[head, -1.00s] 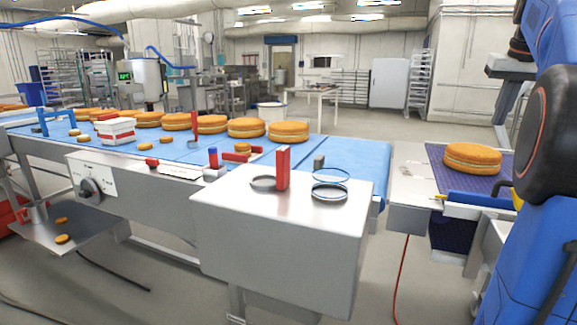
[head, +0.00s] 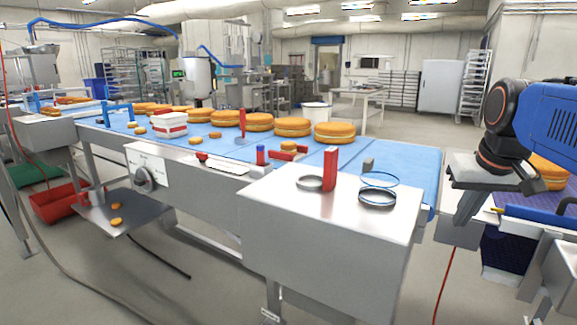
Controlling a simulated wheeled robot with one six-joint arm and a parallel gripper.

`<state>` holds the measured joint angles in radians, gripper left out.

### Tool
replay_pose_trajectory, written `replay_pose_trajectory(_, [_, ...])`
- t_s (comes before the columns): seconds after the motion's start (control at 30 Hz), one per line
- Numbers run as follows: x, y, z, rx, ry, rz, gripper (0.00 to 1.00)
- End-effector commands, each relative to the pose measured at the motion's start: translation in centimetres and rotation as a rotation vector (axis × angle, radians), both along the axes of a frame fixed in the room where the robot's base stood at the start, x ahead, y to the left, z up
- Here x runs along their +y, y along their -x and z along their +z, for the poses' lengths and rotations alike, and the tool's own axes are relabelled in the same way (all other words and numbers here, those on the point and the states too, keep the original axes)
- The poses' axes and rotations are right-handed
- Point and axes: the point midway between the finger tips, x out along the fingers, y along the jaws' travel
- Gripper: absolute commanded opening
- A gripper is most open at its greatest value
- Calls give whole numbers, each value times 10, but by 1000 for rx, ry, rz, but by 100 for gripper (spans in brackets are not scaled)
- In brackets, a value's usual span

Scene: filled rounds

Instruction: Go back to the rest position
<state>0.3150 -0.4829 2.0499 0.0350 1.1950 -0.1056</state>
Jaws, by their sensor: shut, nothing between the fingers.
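My gripper (head: 458,222) is at the right of the head view, below my blue arm. Its fingers point down and are shut with nothing between them. It appears in front of the gap between the blue conveyor belt (head: 405,165) and the purple belt (head: 505,245) at the right. A filled round (head: 548,172) on that side is partly hidden behind my arm. Several filled rounds (head: 334,132) stand in a row along the far side of the blue belt.
A steel box table (head: 320,235) in front holds a red block (head: 330,168), a dark ring (head: 377,197) and a blue-rimmed ring (head: 379,180). A white tub (head: 170,128) stands on the belt. A red crate (head: 58,203) is on the floor at the left. Open floor lies behind the belt.

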Motion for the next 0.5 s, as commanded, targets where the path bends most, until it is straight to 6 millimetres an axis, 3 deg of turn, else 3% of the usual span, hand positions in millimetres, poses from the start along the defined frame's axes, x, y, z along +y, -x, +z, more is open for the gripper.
replay_pose_trajectory(0.03, [18, 14, -19, -3, 1, 30, 0])
replay_pose_trajectory(0.2, [61, 56, -81, -15, 2, 109, 0])
replay_pose_trajectory(0.4, [91, 98, -145, -26, 2, 182, 0])
replay_pose_trajectory(0.5, [98, 111, -165, -30, 2, 207, 0])
